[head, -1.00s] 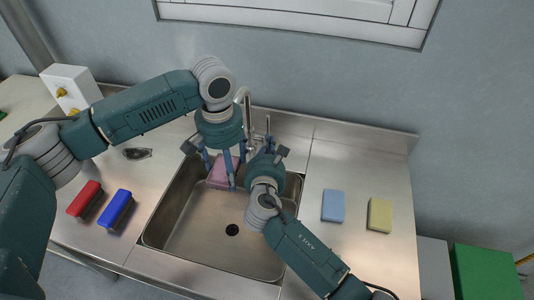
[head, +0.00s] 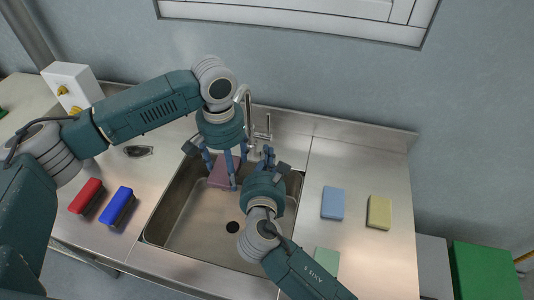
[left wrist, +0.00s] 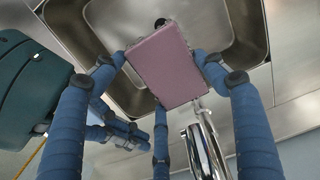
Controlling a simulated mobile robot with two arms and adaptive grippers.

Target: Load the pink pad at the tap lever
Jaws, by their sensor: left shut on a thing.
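The pink pad (head: 224,171) is held by my left gripper (head: 226,178) over the back left of the sink; it also shows in the left wrist view (left wrist: 165,65) between the blue fingers. The chrome tap (head: 248,105) stands behind the sink, and it shows just below the pad in the left wrist view (left wrist: 203,145). The tap lever (head: 268,127) is upright to the right of the spout. My right gripper (head: 268,154) is in front of the lever, apparently clear of it. Its fingers are small and partly hidden, so their opening is unclear.
The steel sink basin (head: 195,225) is empty below the pad. A blue pad (head: 333,203), a yellow pad (head: 380,212) and a green pad (head: 327,261) lie on the right counter. A red brush (head: 86,196) and a blue brush (head: 117,206) lie on the left.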

